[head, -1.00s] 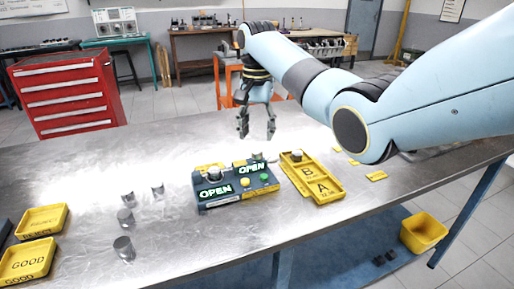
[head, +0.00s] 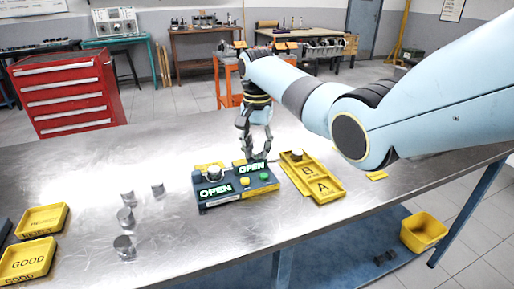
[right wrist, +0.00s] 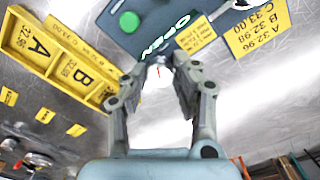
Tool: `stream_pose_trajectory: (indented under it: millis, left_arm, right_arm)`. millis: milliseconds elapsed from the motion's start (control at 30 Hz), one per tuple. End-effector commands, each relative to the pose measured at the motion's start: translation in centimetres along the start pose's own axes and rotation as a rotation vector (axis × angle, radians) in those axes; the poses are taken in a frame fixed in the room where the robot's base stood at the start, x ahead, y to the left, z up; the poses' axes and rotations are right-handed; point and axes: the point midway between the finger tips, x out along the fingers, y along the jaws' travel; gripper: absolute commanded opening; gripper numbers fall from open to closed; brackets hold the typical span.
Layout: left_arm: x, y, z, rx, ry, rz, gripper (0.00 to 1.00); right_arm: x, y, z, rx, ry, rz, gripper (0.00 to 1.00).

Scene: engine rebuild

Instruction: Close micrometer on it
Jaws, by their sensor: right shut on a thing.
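The micrometer station (head: 236,195) is a dark blue-grey box on the bench with two lit OPEN displays, a yellow button (head: 245,182) and a green button (head: 265,176). A metal cylinder (head: 214,173) sits on its left part. My right gripper (head: 258,156) is down at the station's back right corner, shut on a small metal part. In the right wrist view the shiny part (right wrist: 160,74) shows between the fingertips, beside an OPEN display (right wrist: 166,36); its lower end is hard to make out. My left gripper is not in view.
A yellow A/B tray (head: 327,196) lies right of the station and holds a dark part. Several metal cylinders (head: 126,217) stand to the left. Yellow bins (head: 36,258) are at the far left. The bench between the cylinders and bins is clear.

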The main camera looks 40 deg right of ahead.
Motion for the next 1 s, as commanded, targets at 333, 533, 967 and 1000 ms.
stream_pose_trajectory:
  millis: [333,533,967,1000]
  left_arm:
    - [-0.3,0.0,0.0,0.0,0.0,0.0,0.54]
    - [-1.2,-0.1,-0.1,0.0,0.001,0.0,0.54]
    - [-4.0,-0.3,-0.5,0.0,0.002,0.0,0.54]
    - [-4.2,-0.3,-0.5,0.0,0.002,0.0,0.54]
  right_arm:
    - [-0.1,0.0,0.0,-0.019,0.0,-0.001,0.0]
    - [-0.3,0.0,0.0,-0.099,-0.001,0.0,0.0]
    - [-0.4,-0.2,0.0,-0.468,0.0,-0.002,0.0]
    - [-0.4,-0.2,0.0,-0.506,0.0,-0.002,0.0]
